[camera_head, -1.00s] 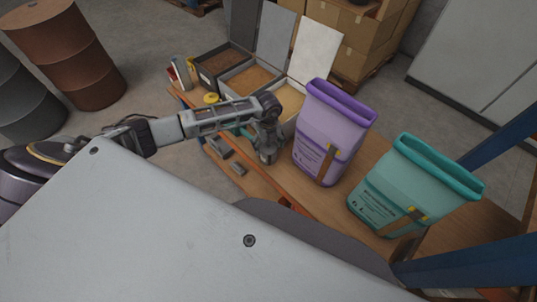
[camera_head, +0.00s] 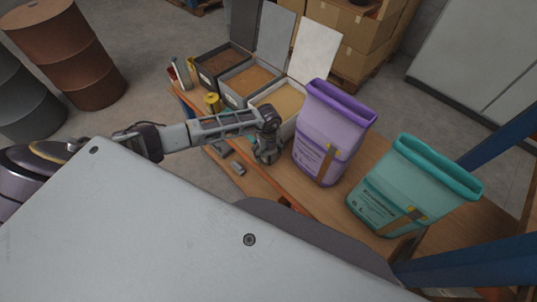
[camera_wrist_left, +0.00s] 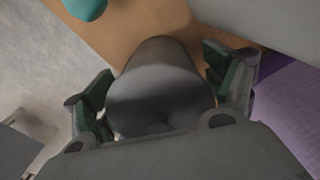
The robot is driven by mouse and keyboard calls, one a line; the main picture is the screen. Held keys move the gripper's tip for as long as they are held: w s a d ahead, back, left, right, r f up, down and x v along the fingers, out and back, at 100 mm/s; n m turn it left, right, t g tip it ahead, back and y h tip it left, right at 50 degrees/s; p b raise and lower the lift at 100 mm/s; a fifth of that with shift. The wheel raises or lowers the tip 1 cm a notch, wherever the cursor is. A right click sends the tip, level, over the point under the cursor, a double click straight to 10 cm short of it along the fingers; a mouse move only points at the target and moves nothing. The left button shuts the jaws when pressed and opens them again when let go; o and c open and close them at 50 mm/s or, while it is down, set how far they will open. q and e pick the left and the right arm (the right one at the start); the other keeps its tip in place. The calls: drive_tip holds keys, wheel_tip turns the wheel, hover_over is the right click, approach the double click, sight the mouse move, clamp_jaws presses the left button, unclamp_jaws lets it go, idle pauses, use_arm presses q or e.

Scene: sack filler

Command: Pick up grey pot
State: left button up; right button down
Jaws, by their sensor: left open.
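The grey pot (camera_wrist_left: 160,90) shows in the left wrist view as a round, smooth grey vessel standing on the brown wooden bench top. My left gripper (camera_wrist_left: 160,84) is open, with one green-padded finger on each side of the pot. I cannot tell whether either finger touches it. In the head view my left gripper (camera_head: 267,152) points down at the bench edge, left of the purple sack, and the pot is not clearly visible there. My right gripper is not in view.
A purple sack (camera_head: 318,140) stands just right of my left gripper, and a teal sack (camera_head: 405,190) stands farther right. Open bins (camera_head: 250,80) with grainy contents are behind. A yellow can (camera_head: 213,102) stands near them. The bench top (camera_head: 320,200) is narrow in front.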

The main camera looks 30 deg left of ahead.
use_arm(q)
drive_tip(key=shift+c, duration=0.3)
drive_tip(key=c, duration=0.9)
drive_tip(key=shift+c, duration=0.2)
wheel_tip(320, 180, up, 18)
drive_tip(key=b, duration=0.1)
idle(0.4)
idle(0.4)
